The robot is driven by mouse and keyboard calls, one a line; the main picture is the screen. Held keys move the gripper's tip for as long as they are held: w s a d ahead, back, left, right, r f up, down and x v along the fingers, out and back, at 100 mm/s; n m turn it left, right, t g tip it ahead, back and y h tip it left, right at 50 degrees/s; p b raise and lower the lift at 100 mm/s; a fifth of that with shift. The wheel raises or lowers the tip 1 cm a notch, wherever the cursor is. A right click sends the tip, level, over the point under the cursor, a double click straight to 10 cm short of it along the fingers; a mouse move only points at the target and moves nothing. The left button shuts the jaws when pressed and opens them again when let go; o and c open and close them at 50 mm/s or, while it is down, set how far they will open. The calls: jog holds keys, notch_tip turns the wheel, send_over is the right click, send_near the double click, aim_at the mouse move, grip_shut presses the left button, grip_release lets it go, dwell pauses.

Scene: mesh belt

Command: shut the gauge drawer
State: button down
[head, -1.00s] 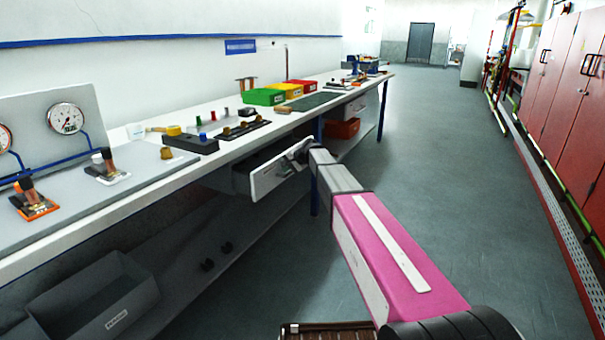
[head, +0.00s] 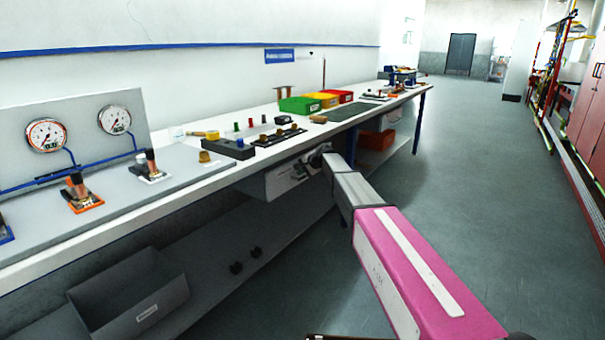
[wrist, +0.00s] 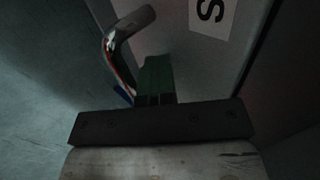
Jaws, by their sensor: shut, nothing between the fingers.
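The gauge drawer (head: 275,184) is under the bench top in the head view, its pale front close to the bench edge. My gripper (head: 307,167) is at the drawer front, below the bench edge. In the wrist view its fingers (wrist: 155,75) are shut and empty, pointing at the front beside the handle. Contact with the front cannot be told for sure.
The bench top (head: 185,185) carries gauges, valves and small parts. Green (head: 299,104), yellow and red bins stand farther along it. A grey bin (head: 130,295) sits on the lower shelf. The floor (head: 470,170) to the right is clear.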

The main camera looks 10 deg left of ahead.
jog(key=shift+w+a+r, duration=0.1)
jog(key=shift+w+a, duration=0.15)
jog(key=shift+a, duration=0.1)
jog(key=s+f+v, duration=0.1)
jog(key=v, duration=0.9)
jog(key=s+d+f+n+g+h, duration=0.1)
jog(key=s+d+f, duration=0.6)
jog(key=s, duration=0.7)
jog(key=s+d+f+n+g+h, duration=0.2)
jog(key=s+d+f+n+h, duration=0.1)
jog(key=s+d+f, duration=0.5)
jog(key=s+d+f+n+g+h, duration=0.1)
jog(key=s+d+f+h, duration=0.3)
jog(key=s+d+f, duration=0.4)
jog(key=s+d+n, duration=0.1)
jog(key=s+d, duration=0.4)
jog(key=s, duration=0.7)
jog(key=shift+g, duration=0.4)
jog(key=shift+f, duration=0.1)
